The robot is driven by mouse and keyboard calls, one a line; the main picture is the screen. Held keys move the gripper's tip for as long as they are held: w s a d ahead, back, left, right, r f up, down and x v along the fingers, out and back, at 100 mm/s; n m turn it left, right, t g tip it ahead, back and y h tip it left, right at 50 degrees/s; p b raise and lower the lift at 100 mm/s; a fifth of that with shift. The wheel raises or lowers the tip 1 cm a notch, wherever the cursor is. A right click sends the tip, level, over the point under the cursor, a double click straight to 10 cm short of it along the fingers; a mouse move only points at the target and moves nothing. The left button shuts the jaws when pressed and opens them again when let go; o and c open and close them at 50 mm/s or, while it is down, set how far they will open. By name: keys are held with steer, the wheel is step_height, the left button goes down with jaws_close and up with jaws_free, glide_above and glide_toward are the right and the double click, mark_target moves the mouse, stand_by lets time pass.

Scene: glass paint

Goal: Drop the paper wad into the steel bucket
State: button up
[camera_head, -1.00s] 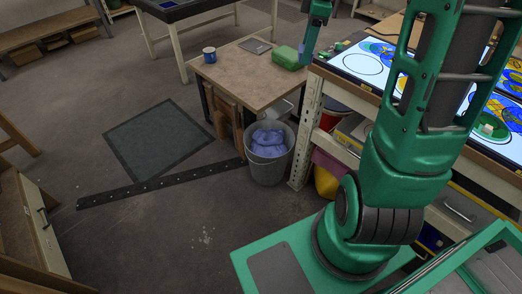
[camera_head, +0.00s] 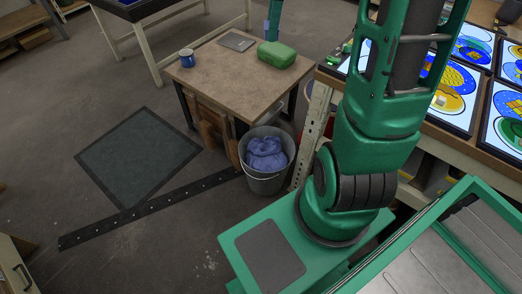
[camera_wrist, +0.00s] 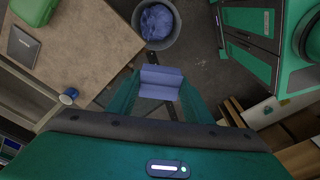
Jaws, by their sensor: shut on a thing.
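The steel bucket (camera_head: 268,185) stands on the floor beside the small wooden table, with a crumpled blue mass (camera_head: 266,153) inside it. In the wrist view the bucket (camera_wrist: 177,28) is at the top centre, past my fingertips. In the head view only a piece of my gripper shows at the top edge, over the table's far side.
The wooden table (camera_head: 225,82) carries a blue mug (camera_head: 187,58), a green case (camera_head: 277,54) and a dark flat pad (camera_head: 237,41). A bench with lit painted panels (camera_head: 456,85) stands at right. The floor left of the bucket is open, with a dark mat (camera_head: 137,155).

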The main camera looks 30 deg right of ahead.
steer(key=w+d+f+m, duration=0.1)
steer(key=w+f+m, duration=0.15)
steer(key=f, duration=1.15)
steer(key=w+d+f+m, duration=0.2)
steer(key=w+f, duration=0.2)
steer(key=f, duration=1)
steer(key=s+f+m, duration=0.1)
steer(key=s+f, duration=0.1)
steer(key=f, duration=0.9)
steer(key=s+a+f+m, duration=0.1)
steer(key=s+f, duration=0.2)
steer(key=f, duration=0.8)
steer(key=s+a+f+m, duration=0.1)
steer(key=s+f, duration=0.2)
steer(key=f, duration=0.9)
steer(key=shift+s+t+h, duration=0.25)
steer(key=shift+t+h, duration=0.05)
steer(key=o, duration=1.2)
